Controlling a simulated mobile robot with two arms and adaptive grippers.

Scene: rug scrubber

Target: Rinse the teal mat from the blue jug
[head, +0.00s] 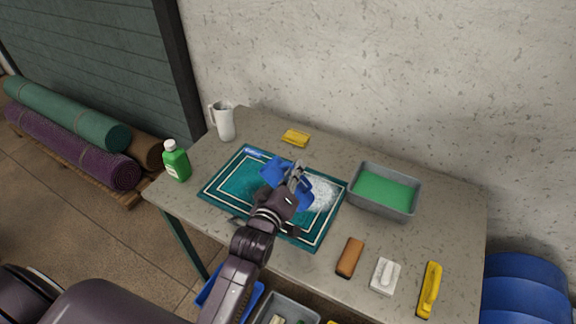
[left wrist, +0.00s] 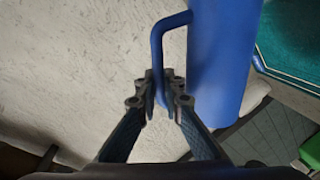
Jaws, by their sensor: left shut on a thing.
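The teal mat (head: 232,182) with white border lines lies on the table; a patch of white foam (head: 326,196) covers its right part. My left gripper (head: 296,178) is over the mat, shut on the handle of the blue jug (head: 272,170). The jug is over the middle of the mat and looks tilted, partly hidden by the gripper. In the left wrist view the fingers (left wrist: 166,92) close around the handle of the jug (left wrist: 222,65), and a mat corner (left wrist: 293,40) shows at the upper right. I cannot see water flowing. My right gripper is out of view.
A grey tub of green liquid (head: 384,190) stands right of the mat. A white pitcher (head: 225,123), green bottle (head: 176,162) and yellow sponge (head: 296,138) stand around it. A brown brush (head: 350,257), white scrubber (head: 385,275) and yellow-handled tool (head: 430,289) lie at front right.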

